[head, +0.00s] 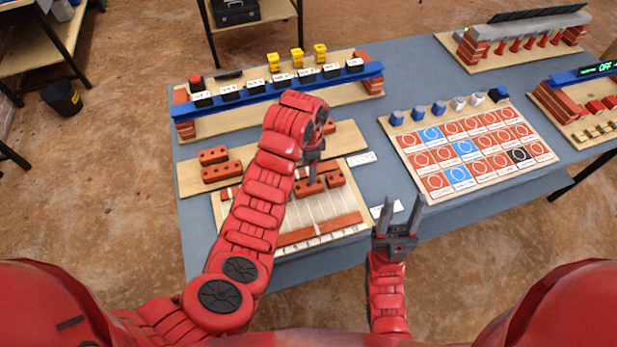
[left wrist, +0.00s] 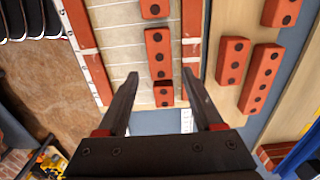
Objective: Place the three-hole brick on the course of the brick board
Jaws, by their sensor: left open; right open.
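The brick board (head: 345,222) is pale and lined, with red strips along its near side. It also shows in the left wrist view (left wrist: 120,45). My left gripper (head: 313,178) points down over its far part. A separate three-hole brick (left wrist: 232,60) lies on the plank behind. I cannot tell whether the fingers touch anything. My right gripper (head: 400,220) is open and empty.
The plank (head: 192,180) behind the board holds several red bricks. A blue beam (head: 235,103) with labelled blocks stands behind it. A panel of round targets (head: 405,145) is at right. White labels (head: 388,208) lie beside the board.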

